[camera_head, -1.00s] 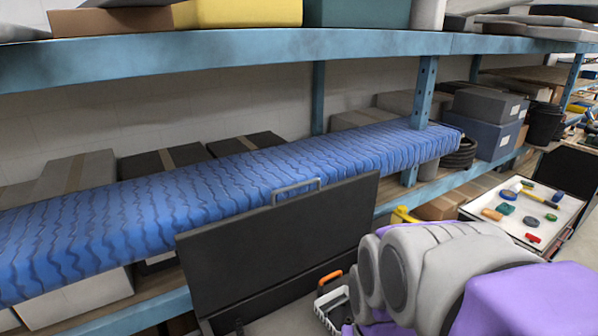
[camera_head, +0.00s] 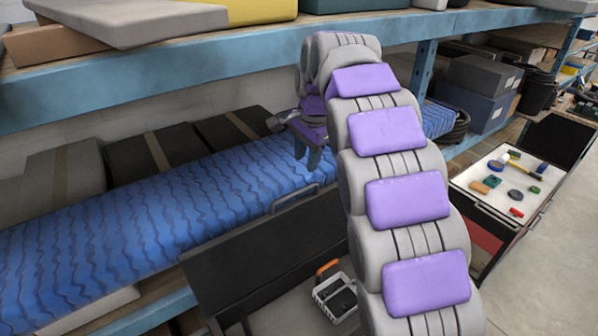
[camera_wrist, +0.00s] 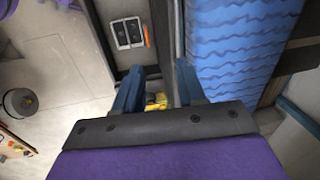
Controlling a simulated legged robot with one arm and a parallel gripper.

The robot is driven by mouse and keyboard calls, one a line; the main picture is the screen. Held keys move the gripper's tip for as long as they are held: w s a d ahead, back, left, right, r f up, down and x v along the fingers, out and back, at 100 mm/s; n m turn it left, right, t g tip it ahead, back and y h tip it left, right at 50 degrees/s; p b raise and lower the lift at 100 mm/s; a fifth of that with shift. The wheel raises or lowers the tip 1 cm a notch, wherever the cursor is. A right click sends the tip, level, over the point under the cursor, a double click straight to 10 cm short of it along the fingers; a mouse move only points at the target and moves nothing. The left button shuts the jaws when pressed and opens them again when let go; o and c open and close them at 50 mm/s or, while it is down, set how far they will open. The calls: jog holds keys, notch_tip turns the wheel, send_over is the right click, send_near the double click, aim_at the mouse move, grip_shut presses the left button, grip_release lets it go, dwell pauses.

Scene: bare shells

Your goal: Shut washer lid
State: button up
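The washer lid is a dark flat panel (camera_head: 265,245) standing raised at the back of a low box, with a grey bar handle (camera_head: 296,197) on its top edge. My gripper (camera_head: 312,155) is above the lid's top edge, near the blue-covered shelf, and partly hidden by my arm. In the wrist view my gripper (camera_wrist: 159,72) points down, its two blue fingers apart with nothing held between them. The lid's narrow edge (camera_wrist: 161,25) runs toward the gap between the fingers. My arm hides the right part of the lid in the head view.
A white tray with an orange-handled tool (camera_head: 336,295) lies inside the open box. A blue wavy cover (camera_head: 130,215) lies on the shelf behind. A blue shelf beam (camera_head: 150,90) runs above. A tool cart (camera_head: 510,190) stands at right, with open floor beside it.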

jog(key=w+a+r, duration=0.1)
jog(key=w+a, duration=0.1)
jog(key=w, duration=0.1)
jog(key=p, duration=0.3)
send_near(294, 194)
jog(key=shift+m, duration=0.4)
jog(key=f, duration=0.2)
jog(key=w+f, duration=0.1)
jog(key=f, duration=0.5)
jog(key=shift+w+a, duration=0.15)
jog(key=shift+a, duration=0.2)
jog(key=shift+a, duration=0.1)
jog(key=shift+c, duration=0.2)
grip_shut()
